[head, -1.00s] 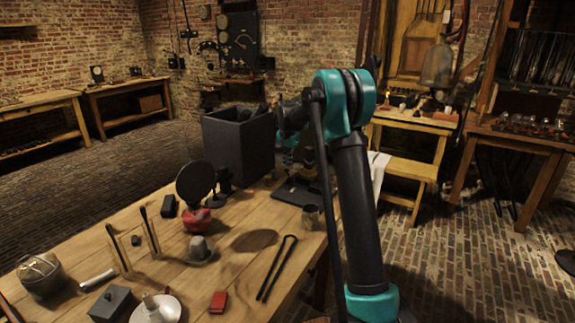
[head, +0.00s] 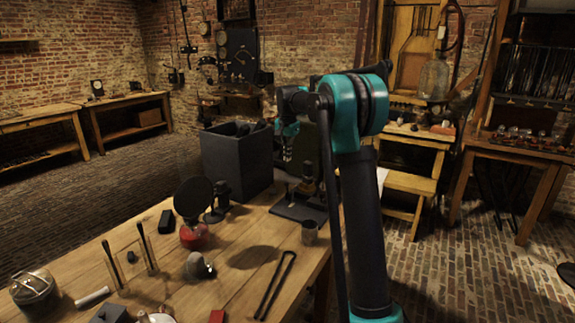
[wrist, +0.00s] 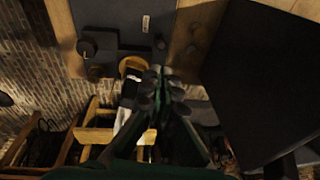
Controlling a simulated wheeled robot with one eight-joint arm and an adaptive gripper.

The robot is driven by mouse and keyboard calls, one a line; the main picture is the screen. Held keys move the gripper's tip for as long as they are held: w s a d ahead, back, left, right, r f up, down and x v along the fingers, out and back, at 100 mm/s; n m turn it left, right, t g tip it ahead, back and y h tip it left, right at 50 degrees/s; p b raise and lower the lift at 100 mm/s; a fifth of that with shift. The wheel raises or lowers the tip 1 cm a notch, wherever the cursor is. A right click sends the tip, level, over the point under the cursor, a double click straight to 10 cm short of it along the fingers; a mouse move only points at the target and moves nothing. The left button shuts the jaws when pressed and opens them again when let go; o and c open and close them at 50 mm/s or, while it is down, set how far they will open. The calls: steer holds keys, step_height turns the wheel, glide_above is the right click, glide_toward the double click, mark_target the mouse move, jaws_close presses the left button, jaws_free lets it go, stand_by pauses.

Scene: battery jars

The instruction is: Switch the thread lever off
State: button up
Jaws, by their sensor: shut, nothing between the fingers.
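A small brass and dark device (head: 307,186) stands on a dark base plate (head: 296,211) at the table's far right corner. I cannot make out for sure which part is the thread lever. My gripper (head: 287,150) is above that plate beside the dark box, partly hidden by my arm in the head view. In the wrist view my gripper (wrist: 158,88) is shut and empty, its fingertips together. Beyond them are the dark plate (wrist: 122,18) with a small white label, a round black knob (wrist: 87,48) and a curved yellowish part (wrist: 133,65).
A tall dark box (head: 236,165) stands close beside my gripper and fills the right of the wrist view (wrist: 265,75).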

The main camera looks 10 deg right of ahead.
steer(key=shift+o, duration=1.2)
steer(key=shift+r, duration=0.15)
steer(key=o, duration=0.6)
step_height(320, 180, down, 9)
steer(key=d+m+y, duration=0.2)
steer(key=y, duration=0.2)
steer(key=shift+r+t, duration=0.15)
steer(key=shift+t, duration=0.25)
steer(key=s+d+f+m+t+y, duration=0.3)
steer(key=s+d+m+t+y, duration=0.3)
steer(key=d+t+y, duration=0.15)
steer(key=shift+g, duration=0.35)
steer(key=x, duration=1.7)
steer(key=shift+w, duration=0.2)
jaws_close()
